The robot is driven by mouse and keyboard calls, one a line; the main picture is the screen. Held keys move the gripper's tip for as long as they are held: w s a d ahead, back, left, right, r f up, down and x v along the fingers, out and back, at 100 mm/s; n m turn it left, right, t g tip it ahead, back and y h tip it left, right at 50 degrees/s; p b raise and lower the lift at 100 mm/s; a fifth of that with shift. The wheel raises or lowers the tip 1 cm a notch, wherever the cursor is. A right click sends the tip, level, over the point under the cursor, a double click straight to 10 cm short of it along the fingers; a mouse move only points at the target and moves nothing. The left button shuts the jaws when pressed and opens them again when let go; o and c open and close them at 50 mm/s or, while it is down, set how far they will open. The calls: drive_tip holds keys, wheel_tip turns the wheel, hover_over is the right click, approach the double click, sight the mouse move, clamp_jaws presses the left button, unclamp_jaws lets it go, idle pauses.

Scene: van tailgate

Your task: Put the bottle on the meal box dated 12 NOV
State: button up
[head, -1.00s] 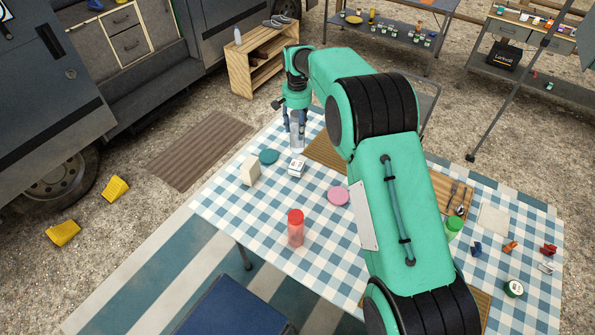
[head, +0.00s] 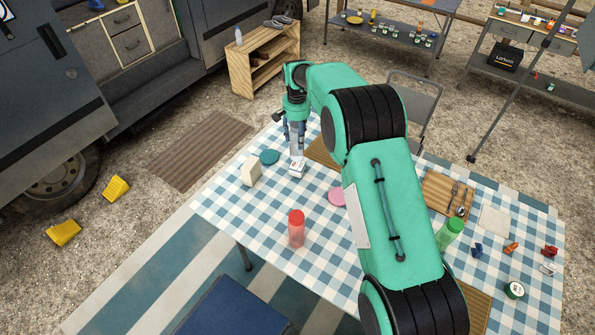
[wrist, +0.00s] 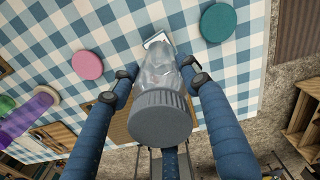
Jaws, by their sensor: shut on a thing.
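The clear bottle (head: 297,142) with a grey cap (wrist: 161,118) is upright in my gripper (head: 294,124). The fingers (wrist: 158,78) are shut on its sides in the wrist view. A small white box (head: 297,169) with a marked top lies on the checked cloth just below the bottle. It shows partly behind the bottle in the wrist view (wrist: 156,39). The bottle's base is at or just above the box; I cannot tell whether they touch. The date on the box is too small to read.
A cream block (head: 250,172) and a teal disc (head: 269,157) are left of the box. A pink disc (head: 337,196) and a red bottle (head: 296,229) are nearer. A green bottle (head: 450,233) stands at right. The cloth (head: 235,213) at front left is clear.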

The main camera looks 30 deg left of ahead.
drive_tip(key=shift+w+d+f+b, duration=0.1)
drive_tip(key=shift+f+b, duration=0.4)
drive_tip(key=shift+f, duration=1.8)
drive_tip(key=shift+f, duration=0.15)
drive_tip(key=o, duration=1.5)
drive_tip(key=shift+c, duration=0.2)
drive_tip(key=shift+r+p, duration=0.4)
drive_tip(key=shift+r, duration=2.7)
